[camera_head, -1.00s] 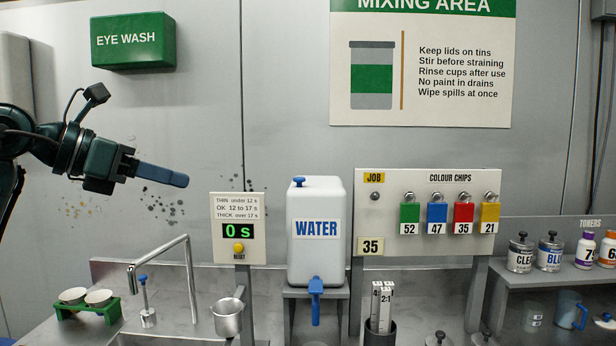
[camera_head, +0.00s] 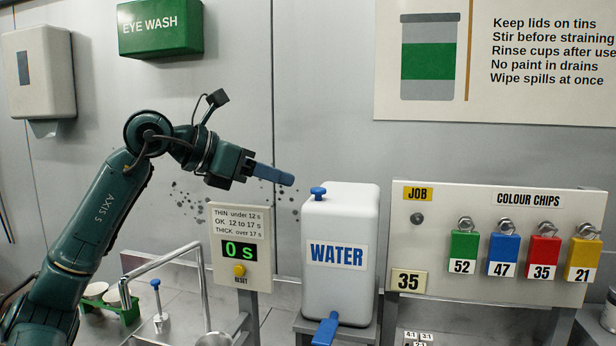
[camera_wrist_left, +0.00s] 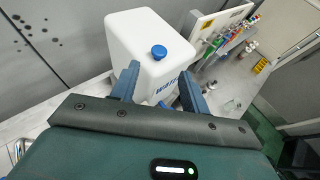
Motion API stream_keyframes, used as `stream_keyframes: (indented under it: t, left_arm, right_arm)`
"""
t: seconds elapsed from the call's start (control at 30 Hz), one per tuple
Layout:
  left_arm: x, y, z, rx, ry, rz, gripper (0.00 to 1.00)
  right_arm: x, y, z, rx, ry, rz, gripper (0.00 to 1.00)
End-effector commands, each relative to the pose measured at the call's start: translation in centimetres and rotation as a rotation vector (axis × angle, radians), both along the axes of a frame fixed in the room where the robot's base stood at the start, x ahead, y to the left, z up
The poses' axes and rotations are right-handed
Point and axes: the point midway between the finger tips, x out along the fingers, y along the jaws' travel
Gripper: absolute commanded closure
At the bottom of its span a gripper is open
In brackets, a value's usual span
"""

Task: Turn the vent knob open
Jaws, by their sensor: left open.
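The vent knob (camera_head: 318,192) is a small blue knob on top of the white water container (camera_head: 340,228), near its left end. My left gripper (camera_head: 290,180) is just left of the knob and a little above it, pointing right. In the left wrist view the two blue fingers (camera_wrist_left: 158,90) are apart with nothing between them. The knob also shows there (camera_wrist_left: 158,52), beyond the fingertips and roughly centred between them. Gripper and knob look apart. The container's blue tap (camera_head: 326,330) is low on its front. My right gripper is not in view.
A timer sign (camera_head: 240,246) stands left of the container. A colour chip board (camera_head: 495,240) with hanging chips stands close on its right. The wall is behind.

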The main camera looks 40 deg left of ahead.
Motion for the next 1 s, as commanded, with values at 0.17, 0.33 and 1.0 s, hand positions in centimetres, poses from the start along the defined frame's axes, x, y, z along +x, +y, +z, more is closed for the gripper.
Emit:
stream_keyframes:
  t: [0.17, 0.33, 1.0]
  left_arm:
    - [3.4, -1.0, -1.0, 0.002, 0.005, 0.0, 0.54]
    - [5.6, -1.6, -2.0, 0.003, 0.002, 0.0, 0.54]
    - [6.7, -1.9, -2.8, 0.001, 0.0, 0.0, 0.71]
  right_arm:
    - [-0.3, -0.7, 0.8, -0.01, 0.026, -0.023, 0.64]
    - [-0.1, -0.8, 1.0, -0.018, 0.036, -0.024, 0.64]
    - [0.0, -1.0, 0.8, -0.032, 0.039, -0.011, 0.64]
